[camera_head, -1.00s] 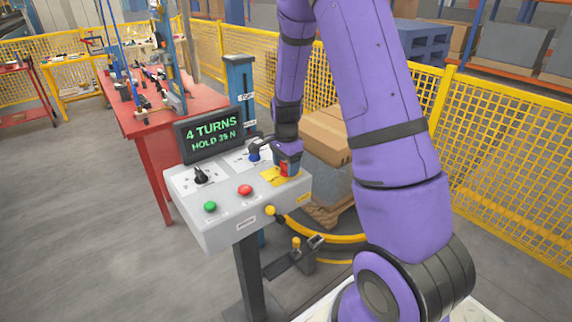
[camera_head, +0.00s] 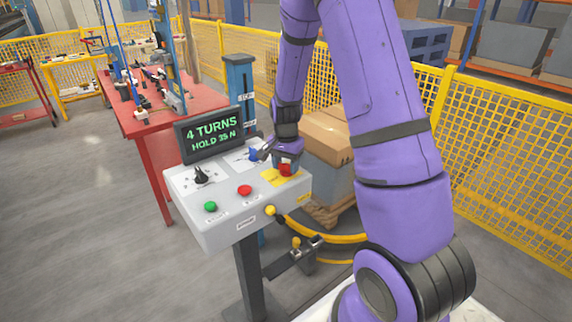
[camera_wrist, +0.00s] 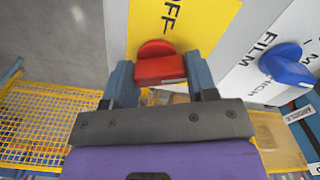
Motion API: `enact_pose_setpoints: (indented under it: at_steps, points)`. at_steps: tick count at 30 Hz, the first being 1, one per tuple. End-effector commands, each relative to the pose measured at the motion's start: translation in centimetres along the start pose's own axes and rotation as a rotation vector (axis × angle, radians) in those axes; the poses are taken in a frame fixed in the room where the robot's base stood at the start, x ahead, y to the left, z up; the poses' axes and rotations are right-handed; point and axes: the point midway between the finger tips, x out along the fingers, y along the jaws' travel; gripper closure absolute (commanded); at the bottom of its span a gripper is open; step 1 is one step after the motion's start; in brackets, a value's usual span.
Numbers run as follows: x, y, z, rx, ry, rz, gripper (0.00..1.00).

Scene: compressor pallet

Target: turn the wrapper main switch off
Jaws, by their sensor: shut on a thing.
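The main switch is a red handle (camera_head: 286,169) on a yellow plate (camera_head: 269,176) at the right end of the grey control panel (camera_head: 222,205). In the wrist view the red handle (camera_wrist: 160,66) sits between the two fingers of my gripper (camera_wrist: 161,80), which is shut on it.
A blue knob (camera_head: 256,154), a black knob (camera_head: 201,175), a red button (camera_head: 245,190) and a green button (camera_head: 210,207) share the panel. A display (camera_head: 210,134) stands behind them. Boxes (camera_head: 328,138) on a pallet and a yellow mesh fence (camera_head: 500,150) lie beyond.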

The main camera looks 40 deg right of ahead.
Motion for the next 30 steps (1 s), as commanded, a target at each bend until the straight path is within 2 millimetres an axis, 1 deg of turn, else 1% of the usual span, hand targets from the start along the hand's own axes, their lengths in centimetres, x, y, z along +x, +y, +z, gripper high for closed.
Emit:
enact_pose_setpoints:
  at_steps: [18, 30]
  points:
    - [0.01, 0.04, 0.17, -0.588, 0.0, -0.001, 0.72]
    - [0.03, 0.12, 0.23, -0.935, -0.001, 0.0, 0.72]
